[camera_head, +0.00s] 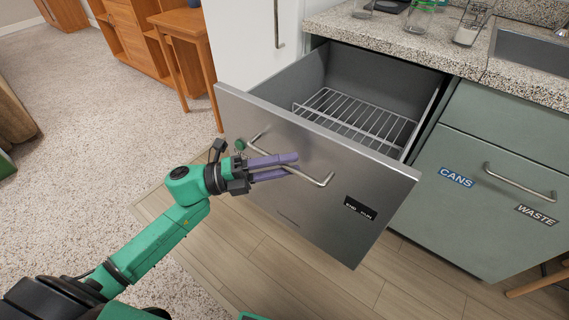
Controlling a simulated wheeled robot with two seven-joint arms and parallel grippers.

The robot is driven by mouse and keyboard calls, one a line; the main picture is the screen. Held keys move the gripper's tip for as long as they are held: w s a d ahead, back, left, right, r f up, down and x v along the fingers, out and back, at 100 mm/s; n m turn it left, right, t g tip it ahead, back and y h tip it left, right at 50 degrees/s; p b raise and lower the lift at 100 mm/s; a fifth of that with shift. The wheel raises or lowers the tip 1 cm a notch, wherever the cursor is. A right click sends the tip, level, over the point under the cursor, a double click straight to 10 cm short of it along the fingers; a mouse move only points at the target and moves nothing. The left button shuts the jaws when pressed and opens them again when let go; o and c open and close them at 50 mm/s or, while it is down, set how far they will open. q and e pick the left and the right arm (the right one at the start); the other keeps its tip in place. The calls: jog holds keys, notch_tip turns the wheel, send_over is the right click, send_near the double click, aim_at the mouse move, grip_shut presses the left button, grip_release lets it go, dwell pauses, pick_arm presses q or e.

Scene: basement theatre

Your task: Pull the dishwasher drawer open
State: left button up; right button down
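The dishwasher drawer (300,172) has a steel front and stands pulled well out from under the counter. A wire rack (358,118) shows inside and looks empty. The bar handle (318,179) runs across the drawer front. My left gripper (296,165) is at the handle's left and middle part, its two purple fingers close together with the bar between them. The fingers hide part of the bar. My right gripper is not in view.
A green cabinet (480,205) with CANS and WASTE labels stands right of the drawer. The speckled counter (400,50) above holds glasses and a sink (530,60). A wooden table (183,25) is at upper left. The floor left of the drawer is clear.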

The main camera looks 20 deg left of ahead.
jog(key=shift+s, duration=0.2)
pick_arm(q)
jog(key=shift+s+a, duration=0.15)
jog(key=shift+a, duration=0.15)
jog(key=v, duration=1.4)
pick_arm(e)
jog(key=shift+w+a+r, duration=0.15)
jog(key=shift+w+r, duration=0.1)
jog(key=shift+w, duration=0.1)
